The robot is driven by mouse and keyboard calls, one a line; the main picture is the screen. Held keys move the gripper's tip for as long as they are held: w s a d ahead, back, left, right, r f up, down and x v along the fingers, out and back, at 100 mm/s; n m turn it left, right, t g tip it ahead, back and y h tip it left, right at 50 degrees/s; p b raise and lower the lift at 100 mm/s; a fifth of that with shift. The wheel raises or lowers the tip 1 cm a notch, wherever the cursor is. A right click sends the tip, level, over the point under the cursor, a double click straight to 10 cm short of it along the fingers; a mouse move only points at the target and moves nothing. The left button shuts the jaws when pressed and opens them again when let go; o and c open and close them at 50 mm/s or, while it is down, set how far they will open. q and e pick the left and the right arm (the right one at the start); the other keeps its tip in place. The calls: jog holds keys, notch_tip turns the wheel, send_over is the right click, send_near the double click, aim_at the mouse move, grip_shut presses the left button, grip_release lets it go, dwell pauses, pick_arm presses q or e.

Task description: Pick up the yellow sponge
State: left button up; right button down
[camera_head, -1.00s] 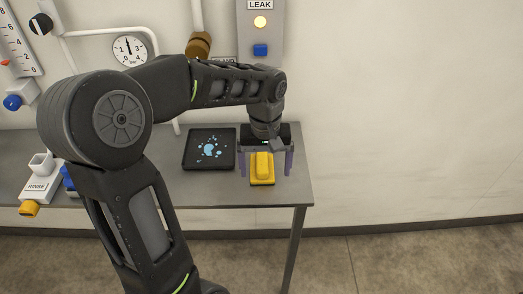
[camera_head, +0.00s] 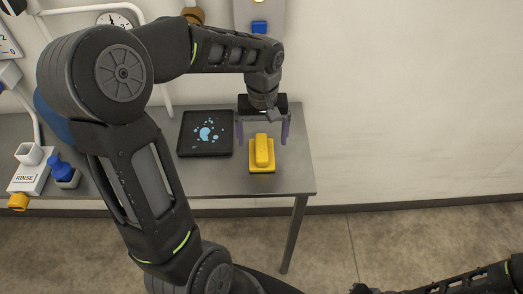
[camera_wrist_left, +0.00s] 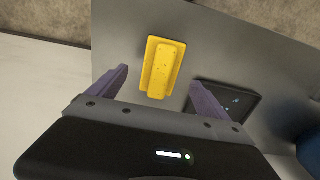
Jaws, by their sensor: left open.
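The yellow sponge (camera_head: 262,152) lies on the grey metal table (camera_head: 290,182) near its right end. It also shows in the left wrist view (camera_wrist_left: 161,68), with a raised block on a flat yellow base. My left gripper (camera_head: 262,140) is open above the table at the sponge, with one purple finger on each side. In the left wrist view my open fingers (camera_wrist_left: 160,82) point toward the sponge, which lies between and beyond their tips, with nothing held. At the lower right of the head view part of my other arm shows, but its gripper jaws cannot be made out.
A black tray with blue spots (camera_head: 206,133) lies just left of the sponge. A white RINSE block (camera_head: 29,172) and a blue-knobbed fitting (camera_head: 62,170) stand at the table's left. The wall with pipes and a gauge (camera_head: 115,20) rises behind. The table's front and right edges are close.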

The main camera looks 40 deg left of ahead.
aim_at(262, 146)
pick_arm(q)
jog(key=shift+f, duration=0.15)
notch_tip(262, 146, down, 5)
jog(key=shift+a+f+p, duration=0.1)
jog(key=shift+a+p, duration=0.05)
jog(key=shift+p, duration=0.5)
jog(key=shift+c, duration=0.3)
jog(key=c, duration=1.4)
